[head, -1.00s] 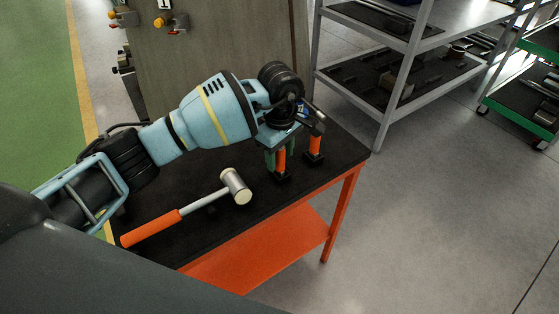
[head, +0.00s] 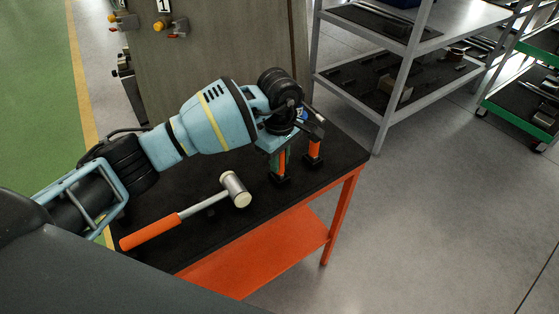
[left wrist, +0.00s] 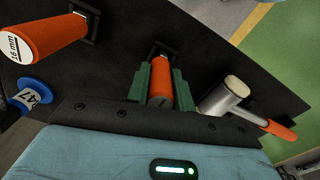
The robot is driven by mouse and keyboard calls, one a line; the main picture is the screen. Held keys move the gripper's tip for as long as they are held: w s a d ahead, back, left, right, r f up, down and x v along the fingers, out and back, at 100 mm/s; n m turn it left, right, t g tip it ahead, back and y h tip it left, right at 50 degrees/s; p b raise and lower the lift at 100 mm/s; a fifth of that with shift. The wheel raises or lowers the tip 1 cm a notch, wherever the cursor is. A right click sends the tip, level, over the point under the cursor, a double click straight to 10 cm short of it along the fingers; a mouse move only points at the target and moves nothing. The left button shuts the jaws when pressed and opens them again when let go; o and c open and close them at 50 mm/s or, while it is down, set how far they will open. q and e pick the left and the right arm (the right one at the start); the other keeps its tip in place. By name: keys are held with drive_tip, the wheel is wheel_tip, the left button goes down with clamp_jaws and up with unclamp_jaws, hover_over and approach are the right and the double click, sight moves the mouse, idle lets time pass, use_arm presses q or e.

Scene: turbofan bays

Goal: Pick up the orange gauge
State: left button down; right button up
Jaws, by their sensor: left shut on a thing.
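An orange gauge (head: 282,161) stands upright in a black holder on the black-topped table. My left gripper (head: 280,167) reaches down over it from above. In the left wrist view its green fingers (left wrist: 160,77) are shut on the sides of this orange gauge (left wrist: 160,88), whose lower end is at the holder. A second orange gauge (head: 314,150) stands in its own holder to the right, apart from the gripper. It also shows in the left wrist view (left wrist: 45,40), with a 16 mm label on its end. My right gripper is not in view.
A mallet (head: 190,211) with an orange handle lies on the table (head: 225,235) left of the gripper. A blue round item (left wrist: 33,95) labelled 47 is near the second gauge. Grey shelving (head: 376,100) stands behind at the right, with open floor in front.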

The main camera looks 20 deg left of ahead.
use_arm(q)
drive_tip(key=shift+r, duration=0.5)
drive_tip(key=shift+s+r, duration=0.15)
drive_tip(key=shift+r, duration=0.5)
drive_tip(key=shift+s+r, duration=0.15)
drive_tip(key=shift+r, duration=0.45)
drive_tip(key=s+a+r, duration=0.1)
drive_tip(key=s, duration=1.4)
drive_tip(key=shift+s+a+r, duration=0.15)
drive_tip(key=shift+s+r, duration=0.05)
drive_tip(key=shift+r, duration=0.05)
drive_tip(key=a+m, duration=0.1)
drive_tip(key=m, duration=0.3)
drive_tip(key=a+m, duration=0.2)
drive_tip(key=m, duration=0.3)
drive_tip(key=a+f+m, duration=0.1)
drive_tip(key=m, duration=0.3)
drive_tip(key=shift+s+a, duration=0.2)
drive_tip(key=shift+s, duration=0.2)
